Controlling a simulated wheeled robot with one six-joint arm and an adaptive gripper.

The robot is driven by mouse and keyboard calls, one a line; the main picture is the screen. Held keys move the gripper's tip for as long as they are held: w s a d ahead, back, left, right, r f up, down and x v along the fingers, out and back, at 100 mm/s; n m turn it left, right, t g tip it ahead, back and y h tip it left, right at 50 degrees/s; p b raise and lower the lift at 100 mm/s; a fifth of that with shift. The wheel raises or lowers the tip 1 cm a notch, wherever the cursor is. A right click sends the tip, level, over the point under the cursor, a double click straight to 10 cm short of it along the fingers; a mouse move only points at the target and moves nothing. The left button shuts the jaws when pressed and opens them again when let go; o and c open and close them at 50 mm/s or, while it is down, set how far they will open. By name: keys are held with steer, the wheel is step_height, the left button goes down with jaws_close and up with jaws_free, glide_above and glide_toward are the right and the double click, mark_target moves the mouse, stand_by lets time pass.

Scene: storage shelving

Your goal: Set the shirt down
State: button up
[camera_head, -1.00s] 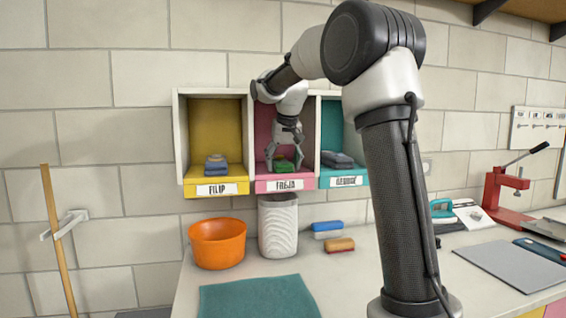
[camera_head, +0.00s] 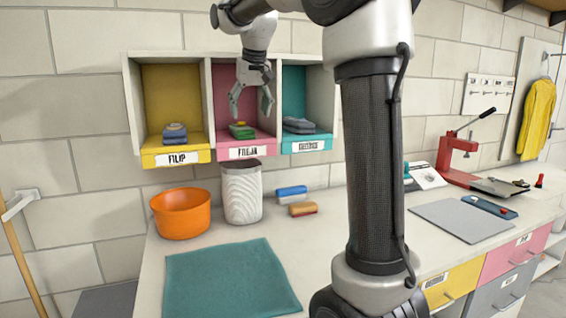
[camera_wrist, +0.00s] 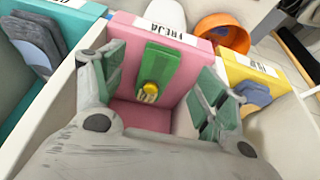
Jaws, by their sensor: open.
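A green folded shirt (camera_head: 242,131) lies in the middle pink compartment (camera_head: 243,152), labelled FREJA. It also shows in the wrist view as a green bundle (camera_wrist: 163,62) with a small yellow part at its near end. My gripper (camera_head: 250,108) is open and empty, with its fingers spread at the front of that compartment, just above the shirt. In the wrist view the fingers are on either side of the shirt, apart from it.
The yellow compartment (camera_head: 176,154) on the left holds blue-grey folded clothes (camera_head: 174,133). The teal compartment (camera_head: 305,144) on the right holds grey ones (camera_head: 298,125). Upright dividers flank the gripper closely. Below stand an orange bowl (camera_head: 181,216) and a white bin (camera_head: 241,194).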

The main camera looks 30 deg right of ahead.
steer(key=s+f, duration=0.5)
steer(key=s, duration=0.5)
steer(key=s+a+f+n, duration=0.1)
steer(key=s+f, duration=0.5)
steer(key=s, duration=0.5)
steer(key=s+f+n, duration=0.1)
steer(key=s+f, duration=0.5)
steer(key=s, duration=0.5)
steer(key=shift+s+a+f+y, duration=0.15)
steer(key=shift+s+a+y, duration=0.1)
steer(key=shift+y, duration=0.15)
